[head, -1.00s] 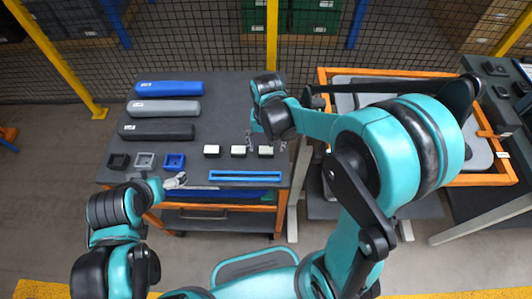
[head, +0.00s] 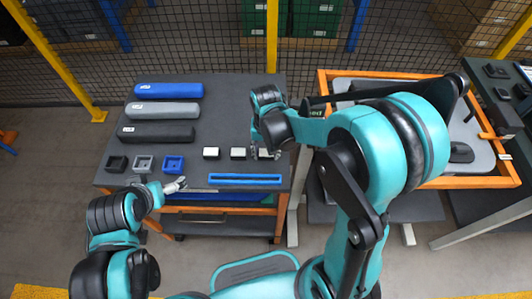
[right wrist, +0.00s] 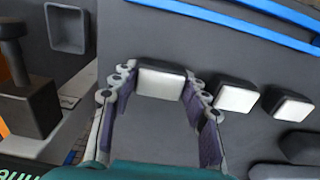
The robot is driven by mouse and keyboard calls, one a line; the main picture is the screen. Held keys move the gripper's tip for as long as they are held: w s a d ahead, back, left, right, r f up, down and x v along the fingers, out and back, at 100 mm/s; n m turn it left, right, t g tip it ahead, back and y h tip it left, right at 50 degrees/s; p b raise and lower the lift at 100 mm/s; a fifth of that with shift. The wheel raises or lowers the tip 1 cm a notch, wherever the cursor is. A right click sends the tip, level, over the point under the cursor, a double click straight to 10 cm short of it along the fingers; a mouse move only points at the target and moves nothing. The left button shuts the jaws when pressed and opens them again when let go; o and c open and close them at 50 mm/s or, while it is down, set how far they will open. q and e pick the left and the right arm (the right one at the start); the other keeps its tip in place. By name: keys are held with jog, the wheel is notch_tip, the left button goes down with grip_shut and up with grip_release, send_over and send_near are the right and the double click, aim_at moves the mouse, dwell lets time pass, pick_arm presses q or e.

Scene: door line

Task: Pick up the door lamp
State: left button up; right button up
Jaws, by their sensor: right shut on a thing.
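Three door lamps, small black blocks with white faces, stand in a row on the dark table: a left one (head: 211,153), a middle one (head: 238,153) and a right one. My right gripper (head: 266,152) is down at the right lamp and partly hides it. In the right wrist view its fingers are shut on that door lamp (right wrist: 161,82), one finger on each side. The lamp appears to rest on the table. My left gripper (head: 176,186) is above the table's front left edge, away from the lamps; its finger opening is too small to tell.
Blue, grey and black long covers (head: 163,111) lie at the back left of the table. Black, grey and blue square frames (head: 144,163) are at the front left. A blue strip (head: 245,179) lies in front of the lamps. An orange-edged table (head: 322,84) stands at the right.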

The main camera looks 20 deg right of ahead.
jog(key=shift+r, duration=0.55)
jog(key=r+p, duration=0.1)
jog(key=r, duration=0.1)
jog(key=d+r+p, duration=0.1)
jog(key=r, duration=0.1)
jog(key=shift+d, duration=0.1)
jog(key=d+r+p, duration=0.1)
jog(key=d+r, duration=0.2)
jog(key=d, duration=0.2)
jog(key=s+d+r+p, duration=0.1)
jog(key=d+r, duration=0.2)
jog(key=d, duration=0.2)
jog(key=shift+d, duration=0.25)
jog(key=shift+s, duration=0.15)
